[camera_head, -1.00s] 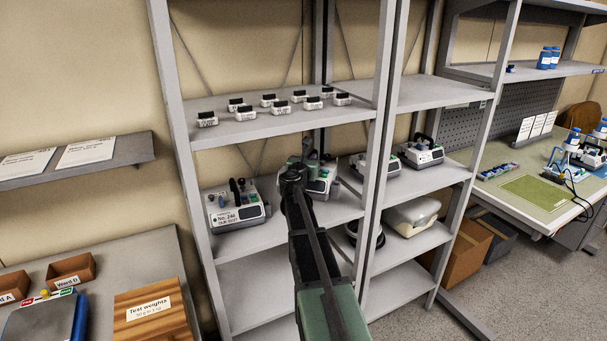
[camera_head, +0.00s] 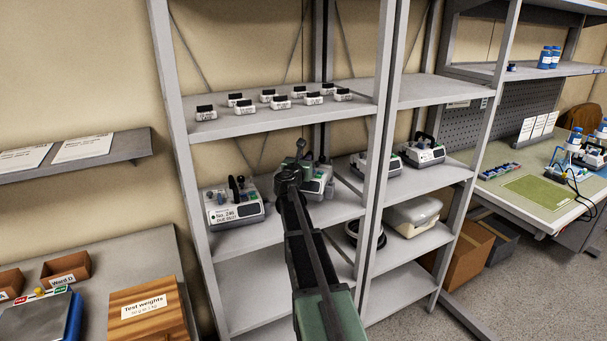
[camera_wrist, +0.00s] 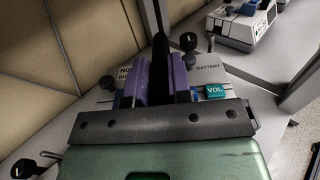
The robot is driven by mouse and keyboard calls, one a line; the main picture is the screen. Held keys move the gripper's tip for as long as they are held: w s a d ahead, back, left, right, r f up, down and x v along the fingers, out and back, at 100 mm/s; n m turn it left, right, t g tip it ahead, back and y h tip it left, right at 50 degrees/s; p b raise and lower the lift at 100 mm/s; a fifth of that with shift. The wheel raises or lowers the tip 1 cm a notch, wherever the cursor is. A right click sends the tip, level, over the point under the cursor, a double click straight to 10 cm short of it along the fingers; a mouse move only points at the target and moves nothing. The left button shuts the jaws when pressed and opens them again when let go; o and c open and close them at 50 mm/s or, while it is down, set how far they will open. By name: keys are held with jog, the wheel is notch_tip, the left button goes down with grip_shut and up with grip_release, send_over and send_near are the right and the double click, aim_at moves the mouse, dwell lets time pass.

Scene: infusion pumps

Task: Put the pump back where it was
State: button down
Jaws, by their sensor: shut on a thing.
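Pump No. 246 (camera_head: 235,206) stands to the left on the same shelf. More pumps (camera_head: 423,153) stand to the right, beyond a rack post (camera_head: 382,130). Several small labelled units (camera_head: 245,107) sit on the shelf above. A lidded white box (camera_head: 412,214) is lower right.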

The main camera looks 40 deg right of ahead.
jog(key=f+b, duration=0.3)
jog(key=f, duration=0.1)
jog(key=shift+w+f+b, duration=0.1)
jog(key=shift+w+b, duration=0.15)
jog(key=shift+b, duration=0.1)
jog(key=shift+r, duration=0.25)
jog(key=shift+f, duration=0.2)
jog(key=c, duration=1.1)
grip_release()
jog(key=shift+o, duration=0.2)
jog(key=shift+r, duration=0.1)
jog(key=shift+r+p, duration=0.2)
jog(key=shift+p, duration=0.1)
jog(key=v, duration=1.2)
jog(key=shift+s+f, duration=0.1)
